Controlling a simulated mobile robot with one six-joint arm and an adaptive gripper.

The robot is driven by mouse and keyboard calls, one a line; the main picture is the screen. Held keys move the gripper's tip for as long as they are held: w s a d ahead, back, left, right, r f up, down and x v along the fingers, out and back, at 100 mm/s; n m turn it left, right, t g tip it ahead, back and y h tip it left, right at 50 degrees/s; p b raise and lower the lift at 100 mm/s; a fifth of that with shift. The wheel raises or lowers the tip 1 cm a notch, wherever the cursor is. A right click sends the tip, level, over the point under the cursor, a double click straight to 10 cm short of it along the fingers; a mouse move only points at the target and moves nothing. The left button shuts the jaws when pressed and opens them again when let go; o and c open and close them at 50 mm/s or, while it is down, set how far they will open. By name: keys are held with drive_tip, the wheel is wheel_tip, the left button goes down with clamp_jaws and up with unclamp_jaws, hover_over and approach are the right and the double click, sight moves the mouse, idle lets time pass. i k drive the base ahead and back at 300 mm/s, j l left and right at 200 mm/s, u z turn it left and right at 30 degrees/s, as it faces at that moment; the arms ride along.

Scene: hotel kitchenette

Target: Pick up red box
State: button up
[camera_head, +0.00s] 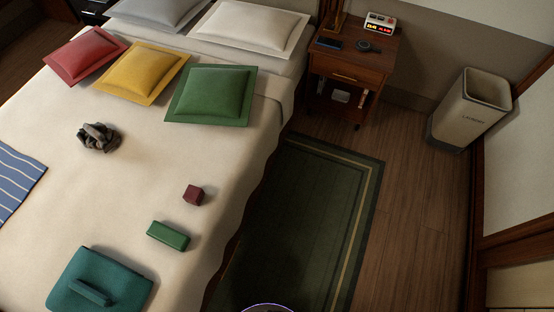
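A small dark red box (193,195) lies on the cream bedspread near the bed's right side. It looks like a cube and nothing covers it. A green box (168,236) lies just below and left of it, apart from it. My gripper is not in this view. A small round, pale-rimmed part shows at the bottom edge, and I cannot tell what it is.
The bed (130,185) also holds several pillows, a dark crumpled item (98,138), a striped cloth (15,182) and a teal folded item (100,282). A nightstand (345,65), a bin (470,108) and a green rug (290,215) are to the right. Bare bedspread surrounds the red box.

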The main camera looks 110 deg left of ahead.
sight(193, 195)
drive_tip(key=u, duration=4.5)
drive_tip(key=i+u, duration=0.2)
drive_tip(key=i+l+u, duration=0.15)
drive_tip(key=i+l, duration=0.1)
drive_tip(key=i, duration=0.05)
